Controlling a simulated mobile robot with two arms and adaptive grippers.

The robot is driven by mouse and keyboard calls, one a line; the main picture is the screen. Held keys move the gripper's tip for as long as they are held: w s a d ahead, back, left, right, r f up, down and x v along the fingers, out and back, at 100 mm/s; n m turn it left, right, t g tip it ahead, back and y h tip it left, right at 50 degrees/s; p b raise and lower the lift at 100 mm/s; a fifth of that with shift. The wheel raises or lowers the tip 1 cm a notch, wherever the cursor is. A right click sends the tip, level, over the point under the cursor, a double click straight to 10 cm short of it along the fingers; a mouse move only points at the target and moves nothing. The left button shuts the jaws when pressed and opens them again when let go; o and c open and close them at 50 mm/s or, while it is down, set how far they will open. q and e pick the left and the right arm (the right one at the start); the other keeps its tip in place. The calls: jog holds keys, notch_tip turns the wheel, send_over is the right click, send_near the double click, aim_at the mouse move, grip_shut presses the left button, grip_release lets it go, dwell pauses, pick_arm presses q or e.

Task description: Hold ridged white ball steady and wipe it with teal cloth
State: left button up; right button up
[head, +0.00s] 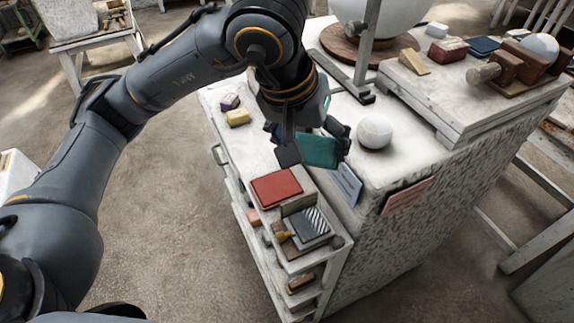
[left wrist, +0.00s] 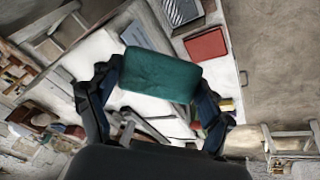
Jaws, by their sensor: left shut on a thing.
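The white ball (head: 375,131) rests on the white worktop in the head view, right of my left gripper. Its ridges are too fine to make out. My left gripper (head: 315,145) is shut on the teal cloth (head: 321,151), which hangs as a flat pad between its fingers, a little left of the ball and apart from it. In the left wrist view the cloth (left wrist: 160,75) spans between the two dark fingers. I cannot make out the ball there. My right gripper is not in view.
A red box (head: 276,189) and a striped grey block (head: 311,223) sit on the narrow shelf unit below. A yellow block (head: 237,117) lies left of the gripper. A raised slab (head: 440,98) with a tan wedge (head: 414,62) stands behind the ball. A metal stand rises nearby.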

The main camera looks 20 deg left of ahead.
pick_arm(q)
jog(key=w+d+t+b, duration=0.1)
jog(key=w+d+b, duration=0.1)
jog(key=b, duration=0.1)
jog(key=w+d+f+t+h+b, duration=0.1)
jog(key=w+d+t+b, duration=0.1)
jog(key=d+b, duration=0.1)
jog(key=w+d+t+b, duration=0.1)
jog(key=w+d+b, duration=0.1)
jog(key=b, duration=0.3)
jog(key=shift+w+d+f, duration=0.25)
jog(key=shift+w, duration=0.3)
